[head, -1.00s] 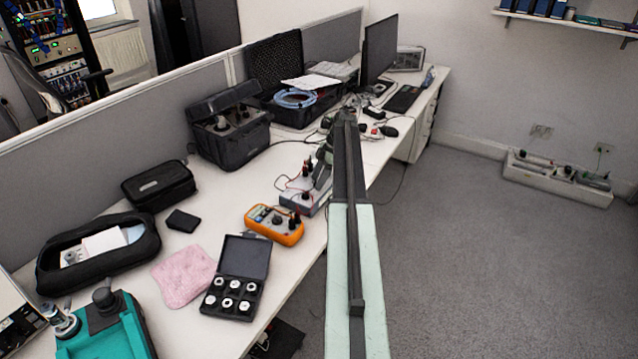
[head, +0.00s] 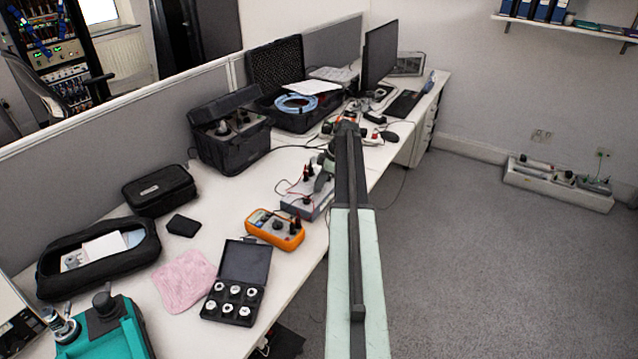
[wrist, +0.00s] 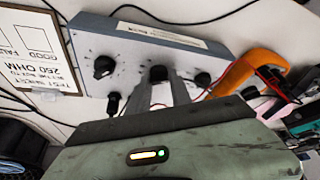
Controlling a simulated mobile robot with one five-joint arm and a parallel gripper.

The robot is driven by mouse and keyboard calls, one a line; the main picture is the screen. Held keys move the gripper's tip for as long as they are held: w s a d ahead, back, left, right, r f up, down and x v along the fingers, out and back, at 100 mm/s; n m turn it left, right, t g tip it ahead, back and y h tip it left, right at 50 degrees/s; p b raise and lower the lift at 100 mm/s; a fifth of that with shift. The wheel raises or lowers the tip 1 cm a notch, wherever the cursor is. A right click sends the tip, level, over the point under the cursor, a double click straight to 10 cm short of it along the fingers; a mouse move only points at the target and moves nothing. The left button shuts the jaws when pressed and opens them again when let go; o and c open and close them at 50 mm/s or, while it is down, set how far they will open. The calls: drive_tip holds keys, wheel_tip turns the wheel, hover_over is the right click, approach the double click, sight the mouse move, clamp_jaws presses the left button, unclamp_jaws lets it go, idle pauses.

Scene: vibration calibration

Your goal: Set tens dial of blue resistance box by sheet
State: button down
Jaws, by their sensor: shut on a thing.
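The blue-grey resistance box (head: 296,208) stands on the desk near its right edge, partly hidden by my arm. In the wrist view its sloped panel (wrist: 128,70) shows a black dial (wrist: 104,67) on the left and another black dial (wrist: 158,74) in the middle. My gripper (wrist: 162,84) is shut on the middle dial, a finger on each side. The dial's pointer and scale cannot be read. A test sheet (wrist: 35,50) on a clipboard lies left of the box in the wrist view, upside down, with "250 OHM" readable.
An orange multimeter (head: 274,229) stands close to the box, with red and black leads around it. A black case of weights (head: 243,262) and a pink cloth (head: 184,281) lie nearer. Black cables cross the desk behind the box.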

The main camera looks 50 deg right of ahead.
drive_tip(key=m, duration=0.2)
drive_tip(key=m+h, duration=0.1)
drive_tip(key=shift+s+a+m+t, duration=0.25)
drive_tip(key=shift+a+m+t, duration=0.05)
drive_tip(key=shift+a+m, duration=0.1)
drive_tip(key=m+h, duration=0.2)
drive_tip(key=m, duration=0.2)
drive_tip(key=m+h, duration=0.1)
drive_tip(key=m, duration=0.3)
drive_tip(key=shift+w+a, duration=0.1)
drive_tip(key=m+h, duration=0.1)
drive_tip(key=m, duration=0.3)
drive_tip(key=shift+w+a+m+h, duration=0.1)
drive_tip(key=shift+w+m+h, duration=0.05)
drive_tip(key=shift+m+h, duration=0.2)
drive_tip(key=m+g+h, duration=0.1)
drive_tip(key=m+g, duration=0.1)
drive_tip(key=m, duration=0.2)
drive_tip(key=shift+w, duration=0.15)
drive_tip(key=m+g, duration=0.1)
drive_tip(key=m, duration=0.3)
drive_tip(key=shift+w+h, duration=0.15)
drive_tip(key=shift+h, duration=0.2)
drive_tip(key=m+g, duration=0.2)
drive_tip(key=m, duration=0.2)
drive_tip(key=shift+w+m, duration=0.15)
drive_tip(key=shift+m, duration=0.1)
drive_tip(key=shift+m+g, duration=0.6)
drive_tip(key=shift+m, duration=1)
